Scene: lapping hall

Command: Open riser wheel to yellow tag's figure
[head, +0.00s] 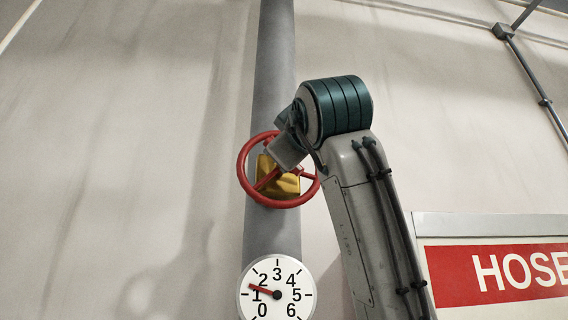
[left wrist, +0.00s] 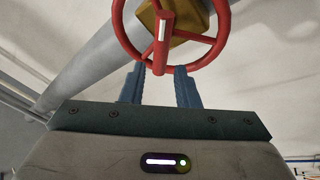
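The red riser wheel (head: 245,178) sits in front of a yellow valve body (head: 285,184) on a grey vertical pipe (head: 272,70). A white dial gauge (head: 285,310) below reads 0 to 6; its red needle points a little above 1. In the left wrist view, the wheel (left wrist: 120,35) has a red handle (left wrist: 164,45) with a white stripe. My left gripper (left wrist: 161,70) has its blue fingers apart, with the handle's lower end between their tips. Gaps show on both sides. In the head view my wrist hides the fingers. No yellow tag with a readable figure is visible.
A red and white sign reading "HOSE" (head: 480,275) is at the lower right. A thin conduit (head: 530,75) runs along the wall at the upper right. The pale wall left of the pipe is bare.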

